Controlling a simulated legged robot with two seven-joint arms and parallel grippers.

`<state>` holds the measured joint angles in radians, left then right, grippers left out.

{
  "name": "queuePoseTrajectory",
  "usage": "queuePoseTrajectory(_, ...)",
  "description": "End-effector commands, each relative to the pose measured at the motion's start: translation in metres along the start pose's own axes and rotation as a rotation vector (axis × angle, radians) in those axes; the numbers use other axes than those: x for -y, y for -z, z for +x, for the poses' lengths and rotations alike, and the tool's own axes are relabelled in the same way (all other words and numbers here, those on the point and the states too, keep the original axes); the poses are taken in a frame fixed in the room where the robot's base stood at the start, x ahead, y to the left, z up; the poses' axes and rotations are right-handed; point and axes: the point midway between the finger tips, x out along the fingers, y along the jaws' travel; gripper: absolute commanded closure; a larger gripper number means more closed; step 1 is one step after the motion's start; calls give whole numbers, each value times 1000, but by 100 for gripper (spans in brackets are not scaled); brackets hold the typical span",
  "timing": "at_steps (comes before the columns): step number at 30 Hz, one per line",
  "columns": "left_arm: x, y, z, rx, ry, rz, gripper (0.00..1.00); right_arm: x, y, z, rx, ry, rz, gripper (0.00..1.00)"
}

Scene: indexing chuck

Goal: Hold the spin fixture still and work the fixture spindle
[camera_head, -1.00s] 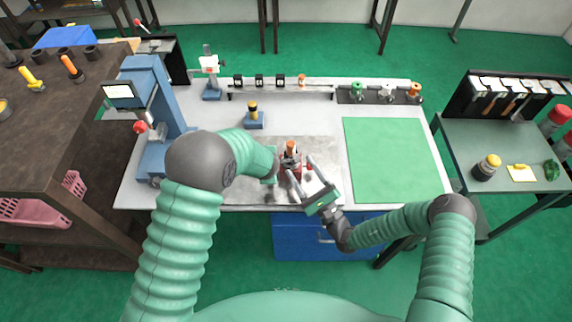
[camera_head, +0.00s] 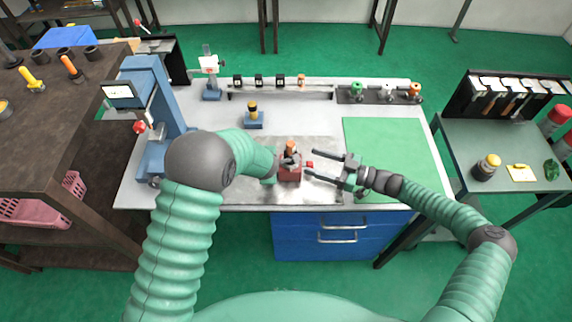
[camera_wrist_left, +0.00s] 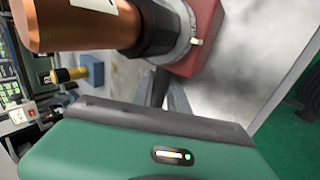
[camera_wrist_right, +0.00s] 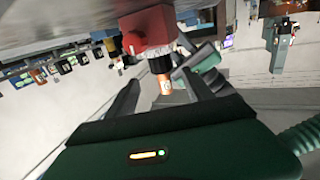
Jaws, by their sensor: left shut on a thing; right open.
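The spin fixture (camera_head: 290,173) is a red block standing upright on a grey plate on the bench. The fixture spindle (camera_head: 291,148) rises from it, with a dark collar and an orange top. In the left wrist view the red block (camera_wrist_left: 205,45) and orange top (camera_wrist_left: 75,22) are close. My left gripper (camera_head: 274,172) is shut on the fixture's left side; its grip is partly hidden. My right gripper (camera_head: 312,164) is open and empty, just right of the fixture, pointing at it. The right wrist view shows the red block (camera_wrist_right: 146,30) and spindle top (camera_wrist_right: 165,84) beyond the open fingers.
A small blue stand (camera_head: 254,123) with a yellow-black knob is behind the fixture. A blue press (camera_head: 160,120) stands at the left, and a rack (camera_head: 280,88) runs along the back. The green mat (camera_head: 390,160) to the right is clear apart from my right arm at its edge.

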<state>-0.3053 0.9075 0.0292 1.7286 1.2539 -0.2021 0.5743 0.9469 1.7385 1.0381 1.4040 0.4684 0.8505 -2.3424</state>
Motion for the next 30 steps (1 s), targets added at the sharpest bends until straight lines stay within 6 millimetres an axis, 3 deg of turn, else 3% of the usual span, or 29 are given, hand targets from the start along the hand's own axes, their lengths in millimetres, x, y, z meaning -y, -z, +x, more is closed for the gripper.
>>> queuePoseTrajectory(9,2,-1,0,1,3,1,100,1,0,58,-1,2,3,40)
queuePoseTrajectory(14,2,-1,0,1,3,1,100,0,0,77,-1,2,4,40)
queuePoseTrajectory(25,2,-1,0,1,2,1,100,0,0,85,-2,0,4,40)
queuePoseTrajectory(30,2,-1,0,1,2,1,100,0,0,85,-2,0,4,59)
